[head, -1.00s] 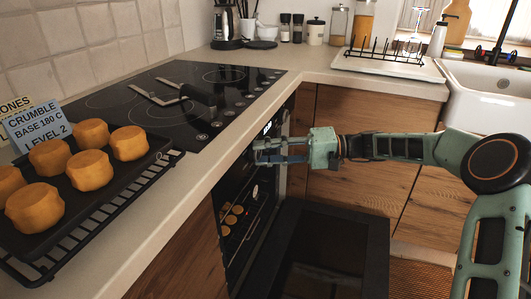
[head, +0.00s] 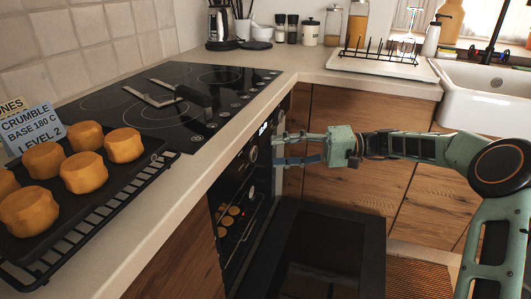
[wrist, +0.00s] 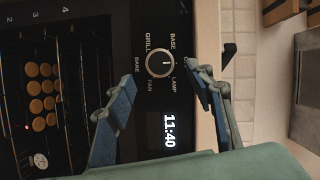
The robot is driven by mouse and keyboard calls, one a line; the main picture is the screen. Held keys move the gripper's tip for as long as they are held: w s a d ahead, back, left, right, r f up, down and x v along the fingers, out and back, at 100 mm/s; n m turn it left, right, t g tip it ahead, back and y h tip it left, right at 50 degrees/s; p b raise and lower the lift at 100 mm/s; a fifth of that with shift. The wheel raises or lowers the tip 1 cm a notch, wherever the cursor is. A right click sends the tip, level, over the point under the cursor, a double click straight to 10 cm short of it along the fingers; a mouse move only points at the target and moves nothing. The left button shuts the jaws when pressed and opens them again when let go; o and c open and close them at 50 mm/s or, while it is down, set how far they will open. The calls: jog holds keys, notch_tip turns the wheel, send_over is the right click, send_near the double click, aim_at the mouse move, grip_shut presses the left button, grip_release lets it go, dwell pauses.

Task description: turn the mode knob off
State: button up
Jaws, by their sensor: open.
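The mode knob (wrist: 159,63) is a round dark dial with a pale rim on the oven's black panel. Printed words ring it: BASE, GRILL, BAKE, FAN and LAMP. A light mark shows on the dial, but I cannot tell surely which setting it points at. The knob also shows in the head view (head: 253,154), left of my fingertips. My gripper (head: 277,150) is open and empty, in front of the panel and apart from the knob. In the wrist view my gripper's fingers (wrist: 163,80) stand on either side, with the knob between and just beyond their tips.
The clock display (wrist: 170,130) reads 11:40. The oven door (head: 320,245) is folded down below my arm, and buns (head: 230,215) sit inside the oven. The cooktop (head: 170,100) and a tray (head: 120,170) of buns are on the counter above. Wooden cupboards (head: 350,140) stand behind.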

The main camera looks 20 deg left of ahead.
jog(key=v, duration=0.6)
jog(key=shift+d, duration=0.25)
jog(key=shift+w, duration=0.1)
